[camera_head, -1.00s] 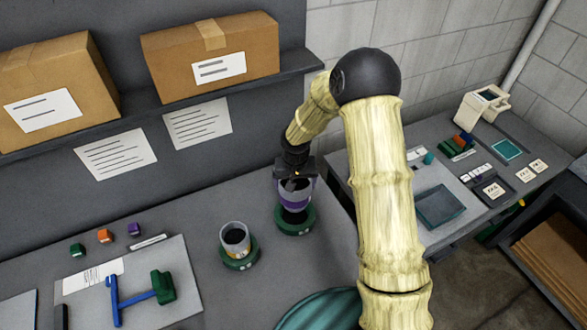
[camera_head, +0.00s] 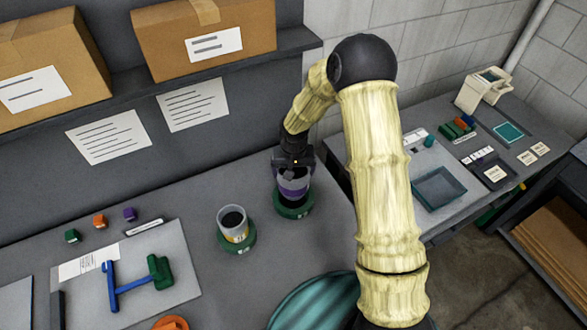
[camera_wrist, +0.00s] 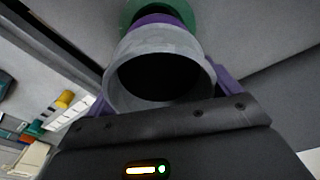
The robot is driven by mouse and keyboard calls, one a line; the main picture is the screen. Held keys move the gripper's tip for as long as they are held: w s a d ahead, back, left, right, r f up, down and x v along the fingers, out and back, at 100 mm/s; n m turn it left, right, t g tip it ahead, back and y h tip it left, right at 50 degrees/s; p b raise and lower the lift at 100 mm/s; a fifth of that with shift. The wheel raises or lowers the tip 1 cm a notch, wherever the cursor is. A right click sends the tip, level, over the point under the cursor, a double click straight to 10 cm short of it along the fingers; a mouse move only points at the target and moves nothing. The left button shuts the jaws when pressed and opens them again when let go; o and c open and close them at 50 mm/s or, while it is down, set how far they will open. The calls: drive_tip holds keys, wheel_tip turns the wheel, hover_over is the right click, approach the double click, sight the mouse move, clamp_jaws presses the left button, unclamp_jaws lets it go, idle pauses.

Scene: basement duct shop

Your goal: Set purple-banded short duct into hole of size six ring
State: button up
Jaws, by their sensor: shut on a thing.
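The purple-banded short duct (camera_head: 294,188) is a grey open tube, held upright by my gripper (camera_head: 292,168) at its upper part. The jaws are shut on it. In the wrist view its grey rim and dark opening (camera_wrist: 160,82) lie between the jaws, with the purple band behind. Its lower end is at a green ring (camera_head: 294,210), lined up over the hole. I cannot tell how far it is inside. The green ring (camera_wrist: 183,12) also shows past the duct in the wrist view. The marking on the ring is too small to read.
A second grey duct with a yellow mark (camera_head: 233,228) stands in another green ring (camera_head: 238,246) to the left. A board with a blue and green tool (camera_head: 135,283) lies further left. Small coloured blocks (camera_head: 99,221) sit behind it. Bench around the rings is clear.

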sight(294, 178)
drive_tip(key=shift+f+b, duration=0.35)
drive_tip(key=shift+f, duration=0.55)
drive_tip(key=shift+f+b, duration=2)
drive_tip(key=shift+f, duration=0.1)
idle(0.4)
drive_tip(key=o, duration=1.3)
drive_tip(key=shift+c, duration=0.2)
drive_tip(key=shift+r, duration=0.1)
wheel_tip(294, 178, up, 17)
drive_tip(key=s+b, duration=0.2)
drive_tip(key=shift+b, duration=0.3)
drive_tip(key=shift+s, duration=0.1)
